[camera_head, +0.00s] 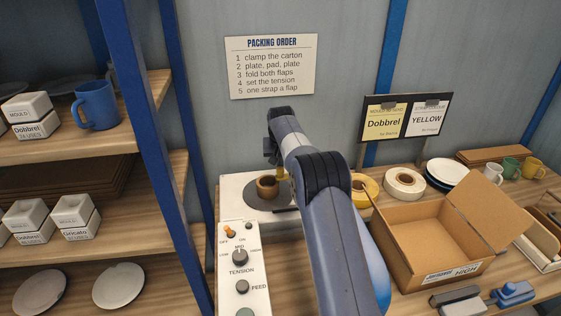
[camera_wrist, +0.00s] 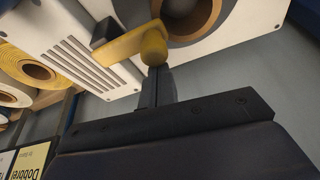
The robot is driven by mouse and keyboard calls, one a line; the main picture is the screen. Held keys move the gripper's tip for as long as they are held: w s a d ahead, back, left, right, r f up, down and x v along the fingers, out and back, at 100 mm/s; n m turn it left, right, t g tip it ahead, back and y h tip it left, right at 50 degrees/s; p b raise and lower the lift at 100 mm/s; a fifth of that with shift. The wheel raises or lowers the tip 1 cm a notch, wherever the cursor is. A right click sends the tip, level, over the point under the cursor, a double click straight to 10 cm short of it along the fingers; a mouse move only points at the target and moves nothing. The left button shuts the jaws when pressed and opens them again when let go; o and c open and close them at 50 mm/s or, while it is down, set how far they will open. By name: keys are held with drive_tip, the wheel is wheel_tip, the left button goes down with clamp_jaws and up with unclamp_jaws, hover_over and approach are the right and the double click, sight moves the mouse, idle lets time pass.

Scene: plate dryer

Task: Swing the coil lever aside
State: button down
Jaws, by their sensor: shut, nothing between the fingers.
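The coil lever (camera_wrist: 128,46) is a yellow bar with a dark pivot block at its left end and a round yellow knob at its right end in the wrist view. It lies across the white machine face beside the brown coil core (camera_wrist: 205,22). My gripper (camera_wrist: 157,72) is shut and empty, with its dark fingertips right at the knob; I cannot tell whether they touch. In the head view a small yellow part of the lever (camera_head: 283,178) shows beside the coil core (camera_head: 267,186). My arm hides the rest of it.
The white machine (camera_head: 235,190) has a control panel (camera_head: 243,270) with a tension knob in front. Yellow and white strap rolls (camera_head: 404,183) and an open carton (camera_head: 425,235) stand to the right. A blue shelf post (camera_head: 150,150) rises close on the left.

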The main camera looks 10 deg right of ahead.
sight(281, 170)
drive_tip(key=shift+s+n, duration=0.3)
drive_tip(key=shift+n, duration=0.3)
drive_tip(key=shift+s+n+y+b, duration=0.45)
drive_tip(key=shift+s+n+y, duration=0.05)
drive_tip(key=shift+n, duration=0.3)
drive_tip(key=s+n+y+b, duration=0.1)
drive_tip(key=s+n, duration=0.1)
drive_tip(key=n, duration=0.1)
drive_tip(key=shift+s+d+b, duration=0.35)
drive_tip(key=shift+s+b, duration=0.05)
drive_tip(key=shift+s, duration=0.35)
drive_tip(key=s+d, duration=0.1)
drive_tip(key=d, duration=0.1)
drive_tip(key=s+d+b, duration=0.1)
drive_tip(key=s, duration=0.1)
drive_tip(key=shift+d, duration=0.6)
drive_tip(key=shift+s, duration=0.1)
